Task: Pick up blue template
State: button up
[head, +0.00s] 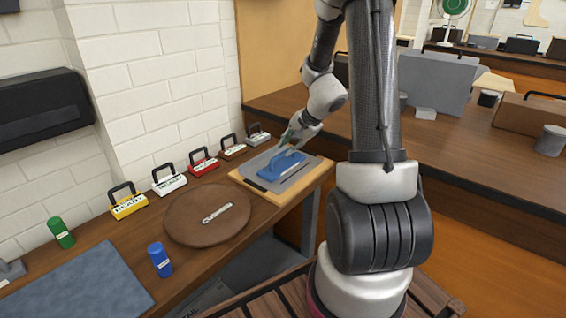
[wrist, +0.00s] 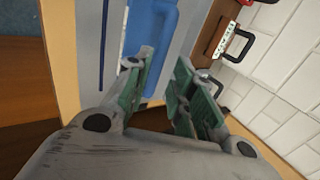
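The blue template (head: 281,170) lies on a grey plate (head: 296,184) on a light wooden board, at the far end of the bench in the head view. It has a raised blue handle. In the wrist view, part of the blue template (wrist: 150,24) shows beyond the left finger, which hides some of it. My gripper (head: 296,139) is just over the template's far side. In the wrist view my gripper (wrist: 164,68) has its green-padded fingers apart, with nothing held between them.
Red (head: 204,163), white (head: 169,181) and yellow (head: 128,203) handled blocks stand along the wall with others. A round brown board (head: 180,222) carries a wrench (head: 217,213). A blue cylinder (head: 159,260) and a green cylinder (head: 60,232) stand nearer.

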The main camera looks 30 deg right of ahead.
aim_at(284, 153)
jog(key=x, duration=0.5)
jog(key=shift+w+f, duration=0.1)
jog(key=shift+f, duration=0.35)
grip_shut()
